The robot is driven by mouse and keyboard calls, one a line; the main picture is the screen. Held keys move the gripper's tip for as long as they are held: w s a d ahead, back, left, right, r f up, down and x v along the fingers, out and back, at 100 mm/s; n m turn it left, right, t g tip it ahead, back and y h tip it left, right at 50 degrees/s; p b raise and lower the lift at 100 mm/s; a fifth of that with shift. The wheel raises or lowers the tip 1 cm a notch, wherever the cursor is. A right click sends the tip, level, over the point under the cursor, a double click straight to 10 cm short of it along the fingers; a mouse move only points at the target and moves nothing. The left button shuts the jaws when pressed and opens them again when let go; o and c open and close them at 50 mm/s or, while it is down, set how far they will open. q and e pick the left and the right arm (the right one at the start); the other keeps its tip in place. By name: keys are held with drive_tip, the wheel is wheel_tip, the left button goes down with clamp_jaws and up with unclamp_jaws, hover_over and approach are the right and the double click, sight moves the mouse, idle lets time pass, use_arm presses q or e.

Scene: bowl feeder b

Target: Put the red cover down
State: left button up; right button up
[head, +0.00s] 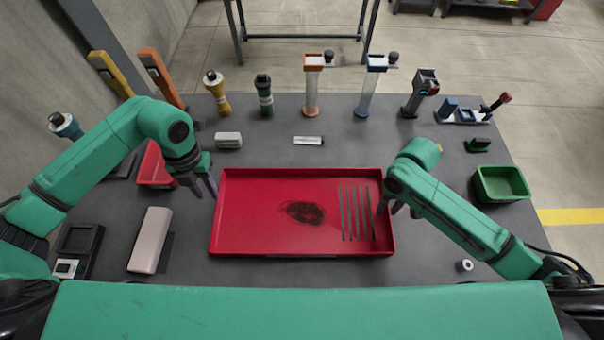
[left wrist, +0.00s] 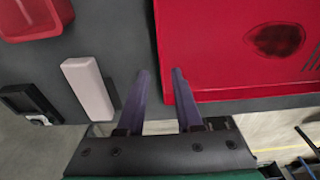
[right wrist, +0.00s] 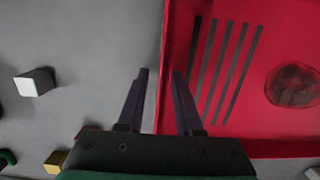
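The red cover (head: 258,215) is a shallow red tray-like piece with a dark oval patch and several dark slots. It lies flat in the middle of the grey table, apparently resting on it. My left gripper (head: 201,190) is open at its left edge. In the left wrist view, that edge of the cover (left wrist: 205,60) runs between the fingertips (left wrist: 160,70). My right gripper (head: 397,208) is open at its right edge. In the right wrist view, the cover's edge (right wrist: 180,40) also passes between the fingertips (right wrist: 160,70). I cannot tell the fingertips' exact height over the rim.
A red bin (head: 152,168) and a pale pink block (head: 150,240) are on the left. A green bin (head: 502,184) stands on the right. Bottles and dispensers, such as an orange-topped one (head: 313,85), line the back. A small white-topped part (head: 464,265) lies front right.

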drive_tip(key=shift+r, duration=0.25)
use_arm(q)
drive_tip(key=r, duration=0.3)
drive_tip(key=shift+w, duration=0.2)
use_arm(e)
wheel_tip(320, 180, up, 12)
drive_tip(key=w, duration=0.1)
drive_tip(key=shift+w+f, duration=0.2)
drive_tip(key=shift+f, duration=0.05)
drive_tip(key=shift+f, duration=0.1)
